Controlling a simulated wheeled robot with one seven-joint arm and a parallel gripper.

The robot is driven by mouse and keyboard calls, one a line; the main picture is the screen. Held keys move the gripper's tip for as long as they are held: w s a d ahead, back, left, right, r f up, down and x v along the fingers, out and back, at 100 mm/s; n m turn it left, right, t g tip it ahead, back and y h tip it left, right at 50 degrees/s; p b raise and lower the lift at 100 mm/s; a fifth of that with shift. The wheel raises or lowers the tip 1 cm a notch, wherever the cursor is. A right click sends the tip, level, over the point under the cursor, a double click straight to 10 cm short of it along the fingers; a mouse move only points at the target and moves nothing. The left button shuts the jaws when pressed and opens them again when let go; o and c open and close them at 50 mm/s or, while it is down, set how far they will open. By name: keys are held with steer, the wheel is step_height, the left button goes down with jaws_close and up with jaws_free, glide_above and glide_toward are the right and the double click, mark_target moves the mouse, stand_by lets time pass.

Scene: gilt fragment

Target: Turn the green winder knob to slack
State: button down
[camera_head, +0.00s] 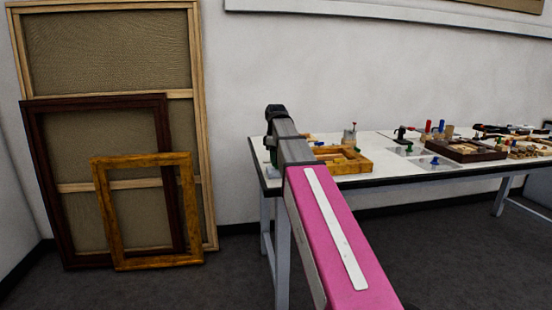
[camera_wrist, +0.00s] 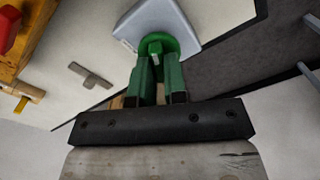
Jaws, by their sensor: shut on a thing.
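The green winder knob (camera_wrist: 178,42) shows at the top middle of the wrist view, with a round green flange against a light grey block (camera_wrist: 150,18). My gripper (camera_wrist: 156,58) has two green fingers, one on each side of the knob's raised middle part, and is shut on it. The fingers hide part of the knob, so its turned angle is hard to tell. In the head view my gripper (camera_head: 271,152) points down at the left end of the white table (camera_head: 300,184), and my arm hides much of that spot.
A wooden frame (camera_head: 362,165) lies on the table just right of my gripper, with small tools beyond. In the wrist view a grey T-shaped piece (camera_wrist: 90,75) and a wooden peg (camera_wrist: 22,90) lie at the left. Large frames (camera_head: 110,100) lean on the wall.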

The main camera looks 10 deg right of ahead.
steer(key=n, duration=0.4)
steer(key=shift+s+n, duration=0.1)
steer(key=shift+n, duration=0.2)
steer(key=n, duration=0.5)
steer(key=shift+s, duration=0.1)
steer(key=n, duration=0.6)
steer(key=shift+d, duration=0.1)
steer(key=shift+s+n, duration=0.1)
steer(key=shift+n, duration=2.2)
steer(key=c, duration=1.2)
jaws_free()
steer(key=shift+o, duration=0.2)
steer(key=shift+r, duration=0.1)
step_height(320, 180, up, 11)
steer(key=shift+f, duration=0.2)
